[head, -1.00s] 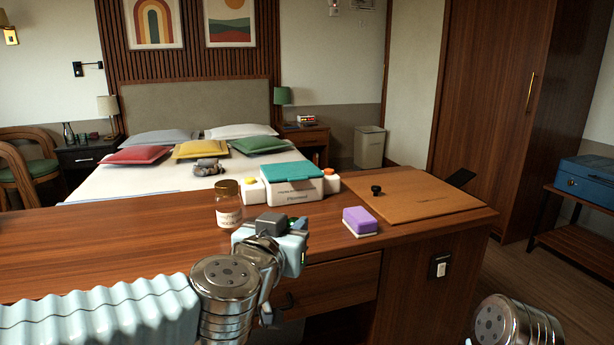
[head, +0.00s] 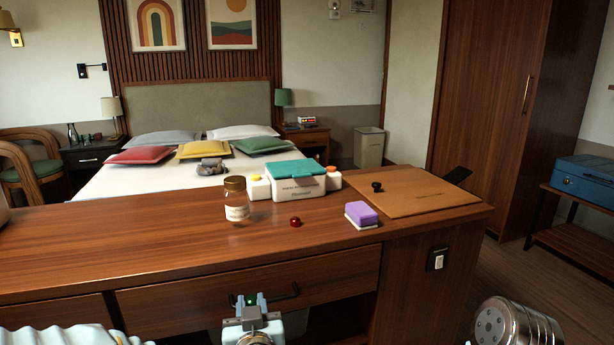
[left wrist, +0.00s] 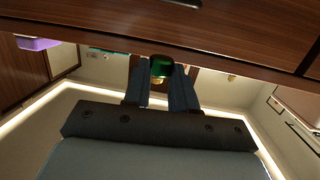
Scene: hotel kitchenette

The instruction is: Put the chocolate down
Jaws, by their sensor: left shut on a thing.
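My left gripper (head: 250,304) is low in front of the desk, before its drawer. In the left wrist view the left gripper (left wrist: 160,75) is shut on a small shiny green chocolate (left wrist: 161,66) with a gold-coloured base. In the head view only a bit of green shows at the fingertips. A small shiny red chocolate (head: 295,221) sits on the desk top (head: 150,235), right of a glass jar (head: 237,213) with a gold lid. The jar's label is too small to read surely. My right gripper is not in view.
A white box with a teal lid (head: 293,172) stands behind the red chocolate. A purple-and-white sponge (head: 362,214) lies to its right, then a brown board (head: 420,193) with a black knob. The desk's left part is clear. A drawer handle (head: 283,298) juts out near my left gripper.

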